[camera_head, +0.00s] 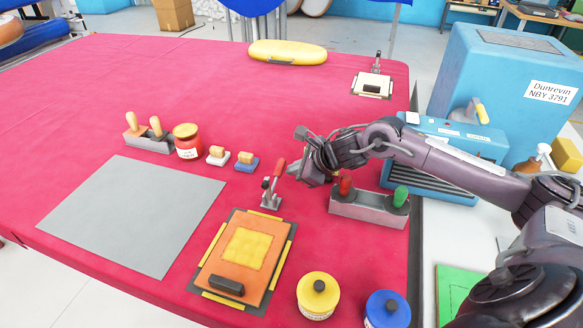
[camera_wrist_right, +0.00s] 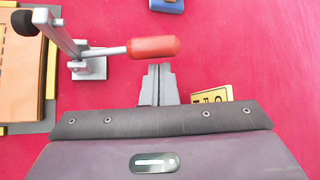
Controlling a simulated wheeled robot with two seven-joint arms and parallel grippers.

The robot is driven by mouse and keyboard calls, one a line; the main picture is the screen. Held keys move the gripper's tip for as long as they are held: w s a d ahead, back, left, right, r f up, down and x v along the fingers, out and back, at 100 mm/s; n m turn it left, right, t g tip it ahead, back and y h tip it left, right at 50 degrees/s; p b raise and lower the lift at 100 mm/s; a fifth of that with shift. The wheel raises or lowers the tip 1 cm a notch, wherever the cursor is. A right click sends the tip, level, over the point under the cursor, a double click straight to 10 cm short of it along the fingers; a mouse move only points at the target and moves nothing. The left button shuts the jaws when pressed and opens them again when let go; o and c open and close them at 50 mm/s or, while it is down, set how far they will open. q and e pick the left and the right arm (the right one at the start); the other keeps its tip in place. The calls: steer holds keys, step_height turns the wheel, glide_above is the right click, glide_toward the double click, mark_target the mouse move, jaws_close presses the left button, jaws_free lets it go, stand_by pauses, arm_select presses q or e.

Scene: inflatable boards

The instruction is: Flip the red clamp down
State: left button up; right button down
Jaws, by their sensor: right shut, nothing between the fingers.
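The red clamp (camera_head: 271,190) stands at the far edge of the orange board fixture (camera_head: 268,297). Its red handle (camera_head: 280,167) sticks up, leaning slightly right. In the right wrist view the red handle (camera_wrist_right: 153,47) points right from the metal clamp base (camera_wrist_right: 90,69), and an arm with a black tip (camera_wrist_right: 24,22) reaches over the orange board's edge. My right gripper (camera_head: 291,171) is just right of the handle. In the right wrist view its fingers (camera_wrist_right: 158,72) are shut and empty, close by the handle; contact cannot be told. My left gripper is out of view.
A grey holder (camera_head: 368,209) with red and green handles stands right of the clamp, under my right arm. Yellow (camera_head: 318,302) and blue (camera_head: 387,318) jars are in front. A grey sheet (camera_head: 135,215) lies flat at left.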

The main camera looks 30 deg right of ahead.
steer(key=shift+x, duration=0.8)
steer(key=shift+b, duration=0.5)
steer(key=shift+s+a+r, duration=0.1)
steer(key=shift+r, duration=0.1)
steer(key=shift+t+h+b, duration=0.3)
steer(key=shift+b, duration=0.1)
